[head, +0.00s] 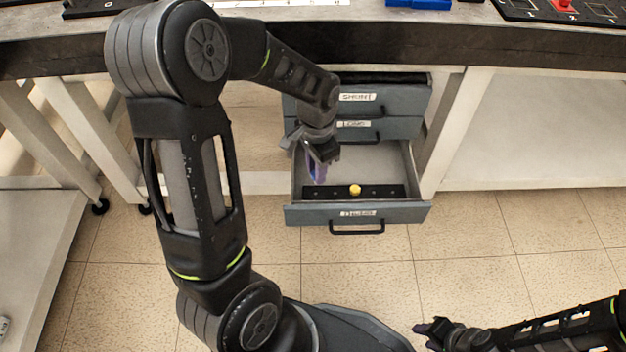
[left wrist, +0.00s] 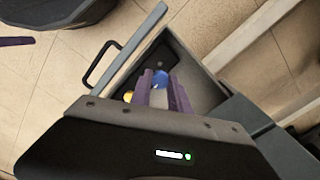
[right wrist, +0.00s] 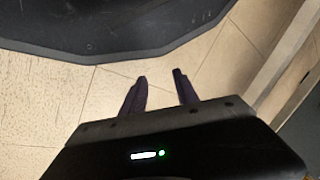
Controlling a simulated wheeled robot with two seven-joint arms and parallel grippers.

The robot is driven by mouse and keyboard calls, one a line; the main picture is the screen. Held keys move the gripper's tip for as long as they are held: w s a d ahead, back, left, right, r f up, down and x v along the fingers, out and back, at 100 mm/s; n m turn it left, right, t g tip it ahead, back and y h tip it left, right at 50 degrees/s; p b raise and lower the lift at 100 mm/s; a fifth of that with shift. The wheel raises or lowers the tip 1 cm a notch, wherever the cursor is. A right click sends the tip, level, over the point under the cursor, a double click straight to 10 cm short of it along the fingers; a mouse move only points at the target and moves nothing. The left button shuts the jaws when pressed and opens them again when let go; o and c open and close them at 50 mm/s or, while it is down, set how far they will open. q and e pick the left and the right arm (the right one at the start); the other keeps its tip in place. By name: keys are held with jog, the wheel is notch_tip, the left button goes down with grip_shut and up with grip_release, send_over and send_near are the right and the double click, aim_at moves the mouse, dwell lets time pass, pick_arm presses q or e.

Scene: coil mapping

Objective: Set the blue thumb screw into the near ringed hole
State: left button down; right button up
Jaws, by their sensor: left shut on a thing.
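The blue thumb screw (left wrist: 160,78) shows in the left wrist view between the purple fingers of my left gripper (left wrist: 164,84), which is shut on it. In the head view, my left gripper (head: 318,170) points down into the open bottom drawer (head: 409,212), above the left part of a black strip (head: 380,192). The strip has small dark holes and a yellow knob (head: 355,189) near its middle. I cannot make out rings around the holes. The screw looks clear of the strip, but its tip is hidden. My right gripper (right wrist: 162,78) is open and empty, low above the floor.
The upper drawers (head: 400,98) stand above the open one, set further back. A table (head: 480,45) with a dark front edge overhangs them. On it lie a blue block (head: 418,3) and a black board with a red piece (head: 565,4). The tiled floor (head: 490,260) in front is clear.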

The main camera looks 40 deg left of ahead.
pick_arm(q)
jog(key=w+d+r+n, duration=0.4)
jog(key=w+d+r, duration=0.8)
jog(key=r, duration=0.4)
jog(key=shift+w+d+r+n, duration=0.15)
jog(key=shift+r+n, duration=0.05)
jog(key=shift+n, duration=0.1)
